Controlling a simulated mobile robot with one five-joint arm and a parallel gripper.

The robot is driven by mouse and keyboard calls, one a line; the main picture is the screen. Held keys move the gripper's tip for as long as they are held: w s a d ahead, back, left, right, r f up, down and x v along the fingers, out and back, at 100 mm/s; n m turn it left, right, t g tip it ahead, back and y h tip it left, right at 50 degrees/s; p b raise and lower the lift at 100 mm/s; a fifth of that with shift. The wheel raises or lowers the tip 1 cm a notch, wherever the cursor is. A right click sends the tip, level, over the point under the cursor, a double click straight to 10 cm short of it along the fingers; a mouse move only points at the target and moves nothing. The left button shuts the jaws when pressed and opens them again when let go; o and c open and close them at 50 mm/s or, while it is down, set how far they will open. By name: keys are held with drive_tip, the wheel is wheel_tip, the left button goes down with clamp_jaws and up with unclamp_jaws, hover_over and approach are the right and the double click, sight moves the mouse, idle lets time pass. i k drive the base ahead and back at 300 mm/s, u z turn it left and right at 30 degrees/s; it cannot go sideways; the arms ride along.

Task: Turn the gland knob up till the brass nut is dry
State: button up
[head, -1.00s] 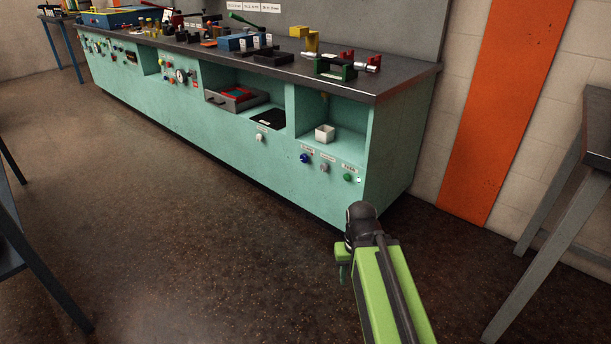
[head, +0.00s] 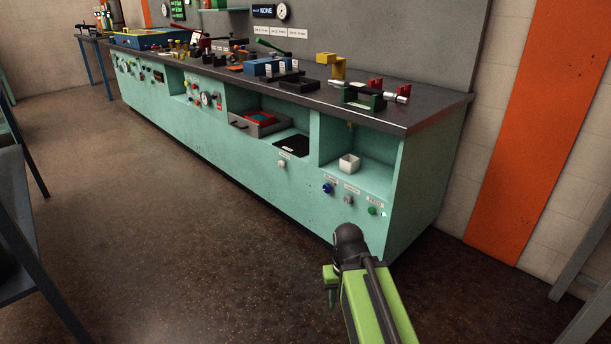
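Knobs sit in a row on the teal bench front at the right: a blue knob (head: 327,188), a grey knob (head: 348,200) and a green knob (head: 373,211). Their labels are too small to read, so I cannot tell which is the gland knob. A small brass-coloured part (head: 350,124) hangs under the worktop in the right niche, above a white cup (head: 349,163). It may be the brass nut; whether it is wet cannot be seen. My gripper (head: 331,290) is low, in front of the bench and apart from the knobs; its fingers are not clear.
The dark worktop (head: 425,112) carries clamps, a yellow bracket (head: 331,66) and blue blocks. A lone pale knob (head: 282,164) sits left of the niche. A grey table (head: 20,225) stands at the left. The floor (head: 170,250) before the bench is clear.

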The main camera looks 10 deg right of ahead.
sight(327, 188)
drive_tip(key=u, duration=0.75)
drive_tip(key=i, duration=1.3)
drive_tip(key=u, duration=1)
drive_tip(key=k, duration=0.85)
drive_tip(key=u, duration=0.1)
drive_tip(key=i, duration=0.9)
drive_tip(key=z, duration=0.1)
